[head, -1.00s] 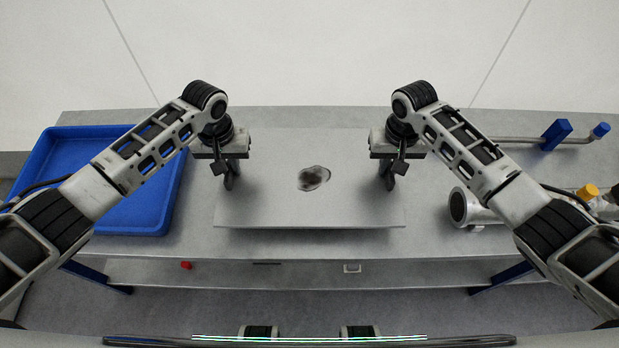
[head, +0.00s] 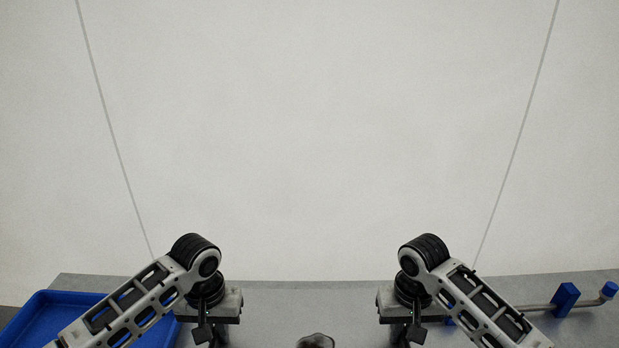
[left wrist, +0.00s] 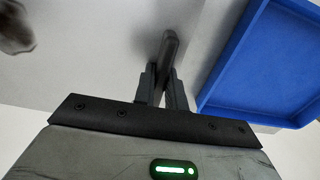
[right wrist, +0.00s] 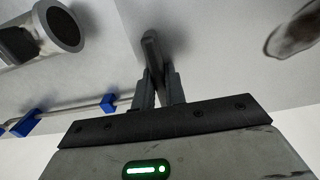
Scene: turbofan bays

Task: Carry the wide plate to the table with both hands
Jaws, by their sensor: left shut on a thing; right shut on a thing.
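The wide plate (left wrist: 95,45) is a flat grey sheet with a dark upright handle near each side; it also shows in the right wrist view (right wrist: 225,65). My left gripper (left wrist: 162,80) is shut on the plate's left handle (left wrist: 168,45). My right gripper (right wrist: 156,78) is shut on the right handle (right wrist: 151,45). In the head view my left gripper (head: 206,334) and right gripper (head: 409,334) sit level at the bottom edge, and most of the plate is cut off. I cannot tell whether the plate touches the grey table (head: 310,290) under it.
A dark mottled lump (head: 316,341) shows between the grippers, over the plate's middle. A blue tray (head: 40,318) is left of the plate. A metal pipe with blue supports (head: 565,298) lies right, as does a grey cylinder (right wrist: 62,28). A pale wall stands behind the table.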

